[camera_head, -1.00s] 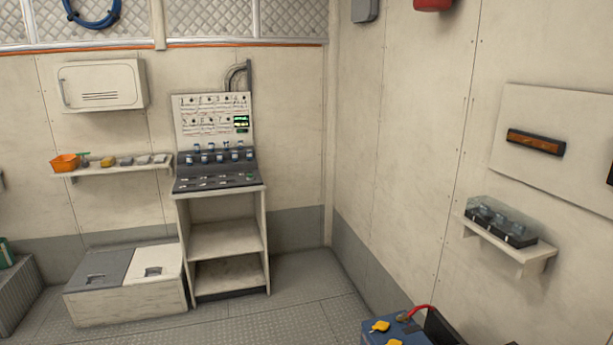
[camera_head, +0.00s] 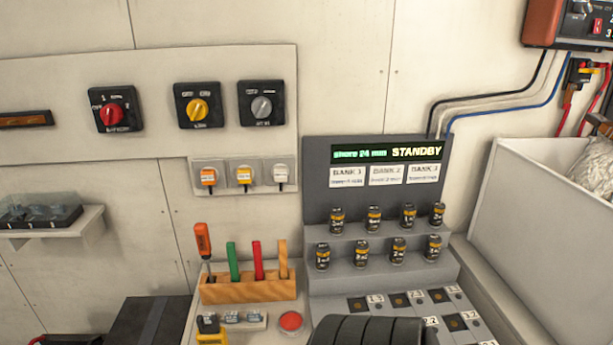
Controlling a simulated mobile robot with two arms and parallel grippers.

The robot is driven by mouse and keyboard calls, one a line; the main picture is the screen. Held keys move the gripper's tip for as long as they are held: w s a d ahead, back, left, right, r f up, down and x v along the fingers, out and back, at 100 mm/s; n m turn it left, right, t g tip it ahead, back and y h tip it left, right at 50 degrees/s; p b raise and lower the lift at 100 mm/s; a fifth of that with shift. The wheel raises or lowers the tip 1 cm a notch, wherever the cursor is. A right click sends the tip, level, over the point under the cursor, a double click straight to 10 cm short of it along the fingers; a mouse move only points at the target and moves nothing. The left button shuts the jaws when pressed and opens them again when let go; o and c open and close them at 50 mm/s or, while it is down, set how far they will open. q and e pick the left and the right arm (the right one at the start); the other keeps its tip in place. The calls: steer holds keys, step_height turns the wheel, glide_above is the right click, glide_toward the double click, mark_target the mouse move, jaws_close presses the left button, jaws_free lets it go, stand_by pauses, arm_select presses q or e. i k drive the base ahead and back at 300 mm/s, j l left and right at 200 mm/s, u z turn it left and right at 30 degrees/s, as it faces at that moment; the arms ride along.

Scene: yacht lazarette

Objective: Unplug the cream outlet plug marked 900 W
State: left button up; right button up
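Three plugs sit side by side in grey outlets on the wall panel, below the rotary switches: an orange plug (camera_head: 208,177), a yellow plug (camera_head: 244,177) and a cream plug (camera_head: 281,174) at the right end. Each has a small label, but the print is too small to read, so I cannot confirm a 900 W mark. The cream plug appears seated in its outlet. Neither of my grippers can be made out in this view.
Above the outlets are red (camera_head: 111,114), yellow (camera_head: 197,109) and grey (camera_head: 262,107) rotary switches. Below stands a wooden tool rack (camera_head: 248,290) with upright tools. A console with a STANDBY display (camera_head: 387,152) and several black cylinders stands right. A dark ribbed shape covers the bottom centre.

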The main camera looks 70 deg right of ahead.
mark_target(280, 171)
steer(key=z, duration=2.1)
steer(key=j+z, duration=0.15)
steer(key=j, duration=0.3)
steer(key=j+z, duration=0.2)
steer(key=j, duration=0.25)
steer(key=k+j+z, duration=0.15)
steer(key=j, duration=0.3)
steer(key=j+z, duration=0.15)
steer(key=j, duration=0.35)
steer(key=k+j+z, duration=0.2)
steer(key=j, duration=0.2)
steer(key=i, duration=0.05)
